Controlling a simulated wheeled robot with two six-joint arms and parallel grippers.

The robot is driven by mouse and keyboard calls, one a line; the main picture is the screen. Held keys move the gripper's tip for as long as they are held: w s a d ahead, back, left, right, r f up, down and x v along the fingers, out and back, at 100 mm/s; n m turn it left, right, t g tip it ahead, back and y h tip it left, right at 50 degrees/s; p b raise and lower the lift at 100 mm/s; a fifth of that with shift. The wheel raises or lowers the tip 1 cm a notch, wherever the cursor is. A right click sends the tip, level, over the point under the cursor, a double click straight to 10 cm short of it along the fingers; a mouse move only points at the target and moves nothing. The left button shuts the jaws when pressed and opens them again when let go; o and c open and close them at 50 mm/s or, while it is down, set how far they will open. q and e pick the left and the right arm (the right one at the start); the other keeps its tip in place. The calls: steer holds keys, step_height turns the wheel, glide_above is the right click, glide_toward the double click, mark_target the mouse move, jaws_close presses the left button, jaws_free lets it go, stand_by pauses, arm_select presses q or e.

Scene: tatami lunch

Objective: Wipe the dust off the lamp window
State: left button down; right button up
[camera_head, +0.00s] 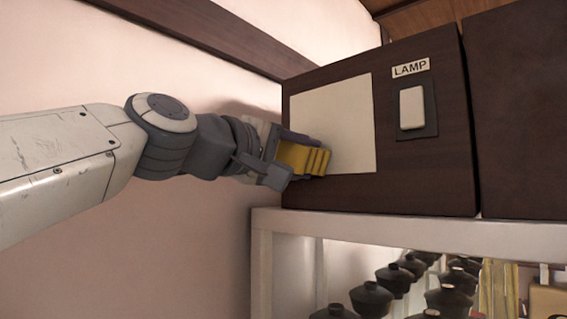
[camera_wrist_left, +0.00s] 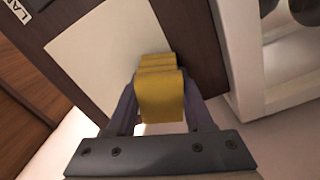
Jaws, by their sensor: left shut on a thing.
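The lamp window (camera_head: 345,115) is a pale cream panel on the front of a dark wooden box, under which a white shelf runs. My left gripper (camera_head: 290,157) is shut on a folded yellow cloth (camera_head: 308,158) at the lower left part of the window. In the left wrist view, the cloth (camera_wrist_left: 160,90) sits between both fingers and overlaps the lower part of the window (camera_wrist_left: 95,60). I cannot tell whether it presses on the panel. No distinct dust patch can be made out. My right gripper is in neither view.
A white switch (camera_head: 412,108) under a LAMP label (camera_head: 410,68) is right of the window. Below, the white shelf edge (camera_head: 400,228) tops a space with several dark lidded bowls (camera_head: 395,280). A pale wall (camera_head: 210,50) with a dark beam is at left.

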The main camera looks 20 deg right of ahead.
mark_target(281, 159)
arm_select(q)
steer(key=shift+w+a+f, duration=0.1)
steer(key=shift+w+a, duration=0.25)
steer(key=shift+w, duration=0.35)
steer(key=shift+s+a+f+b, duration=0.15)
steer(key=shift+a+b, duration=0.2)
steer(key=shift+b, duration=0.15)
steer(key=b+v, duration=0.1)
steer(key=v, duration=0.2)
steer(key=shift+s+a, duration=0.2)
steer(key=shift+a, duration=0.05)
steer(key=shift+s+a+r+b, duration=0.2)
steer(key=shift+s+a+b, duration=0.25)
steer(key=shift+a, duration=0.15)
